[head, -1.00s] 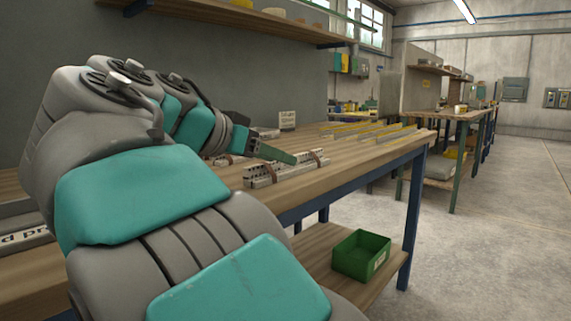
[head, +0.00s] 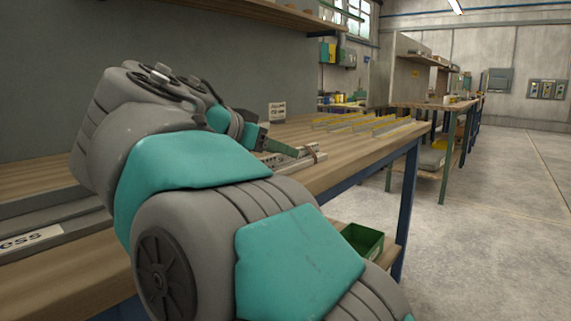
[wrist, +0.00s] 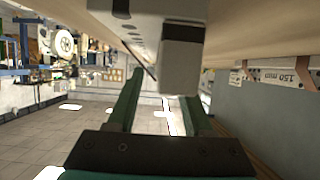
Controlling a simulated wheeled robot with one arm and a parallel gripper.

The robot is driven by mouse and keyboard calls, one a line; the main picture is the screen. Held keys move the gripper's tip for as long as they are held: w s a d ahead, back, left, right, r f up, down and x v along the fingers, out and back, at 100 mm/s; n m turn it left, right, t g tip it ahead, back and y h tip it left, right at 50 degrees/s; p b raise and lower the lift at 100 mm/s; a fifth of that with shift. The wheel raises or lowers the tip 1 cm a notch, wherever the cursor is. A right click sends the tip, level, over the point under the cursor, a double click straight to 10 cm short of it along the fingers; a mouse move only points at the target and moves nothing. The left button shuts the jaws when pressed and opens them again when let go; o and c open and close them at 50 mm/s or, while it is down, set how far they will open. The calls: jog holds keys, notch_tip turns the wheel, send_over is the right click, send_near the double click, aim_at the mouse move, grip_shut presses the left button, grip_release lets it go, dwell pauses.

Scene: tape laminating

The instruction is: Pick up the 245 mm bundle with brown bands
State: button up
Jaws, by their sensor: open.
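In the head view a pale grey bundle (head: 302,158) of strips with a brown band lies on the wooden bench. My arm hides much of it, and its length cannot be read. My gripper (head: 284,149) is beside and over the bundle, with a green finger in view. In the wrist view my gripper (wrist: 162,90) is open, with its two green fingers apart. A pale grey strip end (wrist: 180,68) shows at the top, in line with the gap between the fingers. Whether the fingers touch it cannot be told.
Yellow-edged dividers (head: 365,122) stand further along the bench, with a small sign (head: 277,112) behind. Grey bars (head: 55,220) lie at the left. A green bin (head: 362,240) sits on the lower shelf. A "150 mm" label (wrist: 295,77) appears upside down in the wrist view.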

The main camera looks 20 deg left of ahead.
jog(key=shift+x, duration=0.85)
grip_shut()
dwell(0.8)
